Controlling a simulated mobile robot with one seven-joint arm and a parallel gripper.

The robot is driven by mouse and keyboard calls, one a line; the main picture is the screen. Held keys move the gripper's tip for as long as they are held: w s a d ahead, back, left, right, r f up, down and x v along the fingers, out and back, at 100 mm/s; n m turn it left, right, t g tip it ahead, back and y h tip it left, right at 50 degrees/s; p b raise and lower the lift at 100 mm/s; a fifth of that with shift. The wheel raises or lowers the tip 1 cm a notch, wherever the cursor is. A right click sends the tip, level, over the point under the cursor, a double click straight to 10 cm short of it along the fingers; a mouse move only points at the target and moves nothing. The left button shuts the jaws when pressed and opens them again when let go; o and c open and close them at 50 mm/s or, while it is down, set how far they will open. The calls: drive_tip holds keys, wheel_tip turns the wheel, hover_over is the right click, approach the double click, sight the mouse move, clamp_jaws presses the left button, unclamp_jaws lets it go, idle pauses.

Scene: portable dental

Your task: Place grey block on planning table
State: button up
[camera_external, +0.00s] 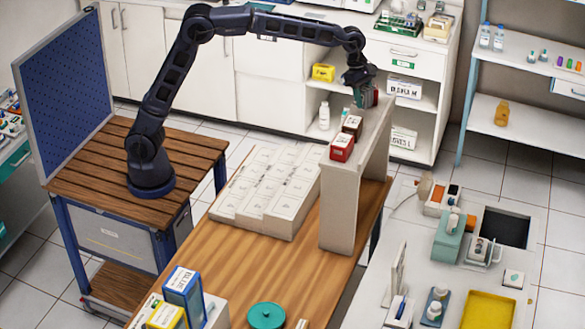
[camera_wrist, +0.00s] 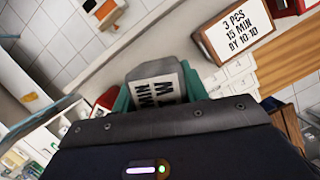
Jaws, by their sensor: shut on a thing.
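My gripper (camera_external: 361,97) is over the far end of a raised pale shelf (camera_external: 345,200). Its green fingers also show in the wrist view (camera_wrist: 158,90), shut on a grey block with a white printed label (camera_wrist: 157,90). In the external view the fingers mostly hide the block, and I cannot tell whether it touches the shelf. The wooden table (camera_external: 235,262), the likely planning table, stands below and in front of the shelf. Its front middle is bare wood.
A brown labelled box (camera_external: 352,125) and a red box (camera_external: 341,148) stand on the shelf, nearer the camera than my gripper. Another red item (camera_external: 375,97) is right beside the fingers. White labelled trays (camera_external: 268,190) cover the table's back left. A green round lid (camera_external: 266,316) lies in front.

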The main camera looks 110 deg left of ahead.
drive_tip(key=shift+f, duration=2.75)
drive_tip(key=shift+f, duration=0.1)
drive_tip(key=o, duration=1)
drive_tip(key=v, duration=1.2)
drive_tip(key=shift+a, duration=0.1)
